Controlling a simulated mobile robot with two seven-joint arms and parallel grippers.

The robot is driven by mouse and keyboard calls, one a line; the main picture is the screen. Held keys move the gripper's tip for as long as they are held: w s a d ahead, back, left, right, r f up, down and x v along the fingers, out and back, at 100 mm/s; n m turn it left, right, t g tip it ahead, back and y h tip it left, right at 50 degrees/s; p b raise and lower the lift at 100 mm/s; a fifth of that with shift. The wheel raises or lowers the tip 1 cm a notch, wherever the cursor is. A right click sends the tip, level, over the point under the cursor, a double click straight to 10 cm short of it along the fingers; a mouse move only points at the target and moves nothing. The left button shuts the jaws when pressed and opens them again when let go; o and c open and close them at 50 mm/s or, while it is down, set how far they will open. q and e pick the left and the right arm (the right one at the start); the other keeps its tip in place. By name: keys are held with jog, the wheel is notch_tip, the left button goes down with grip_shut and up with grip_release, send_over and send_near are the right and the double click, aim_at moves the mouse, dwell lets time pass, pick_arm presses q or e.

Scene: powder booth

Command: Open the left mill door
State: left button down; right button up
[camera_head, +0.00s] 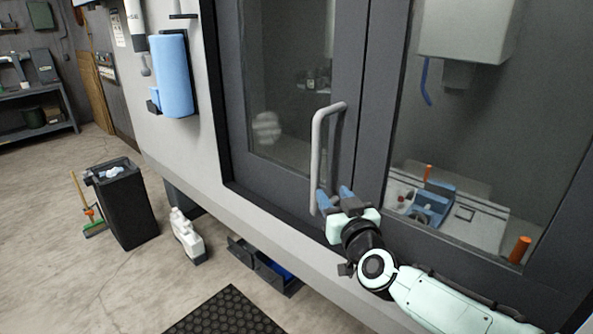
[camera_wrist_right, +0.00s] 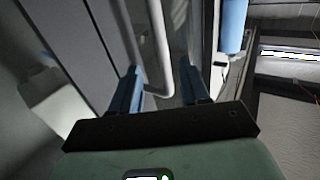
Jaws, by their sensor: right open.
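The left mill door (camera_head: 285,90) is a dark-framed glass panel, and it looks shut against the panel to its right. Its long light-grey handle (camera_head: 317,150) stands upright near the door's right edge. My right gripper (camera_head: 334,192) is at the lower end of the handle, with its blue fingers pointing up toward it. My left gripper is not in view.
The right door (camera_head: 500,130) is beside it, with a blue vise (camera_head: 432,203) behind its glass. A blue roll (camera_head: 171,75) hangs on the machine's left side. A black bin (camera_head: 124,205), a white jug (camera_head: 187,236) and a black mat (camera_head: 225,312) are on the floor.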

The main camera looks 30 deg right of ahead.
aim_at(317, 170)
jog(key=w, duration=0.4)
jog(key=w+d, duration=0.1)
jog(key=w, duration=0.3)
jog(key=w+d, duration=0.1)
jog(key=w, duration=0.4)
jog(key=shift+d+r, duration=0.15)
jog(key=shift+d, duration=0.1)
grip_shut()
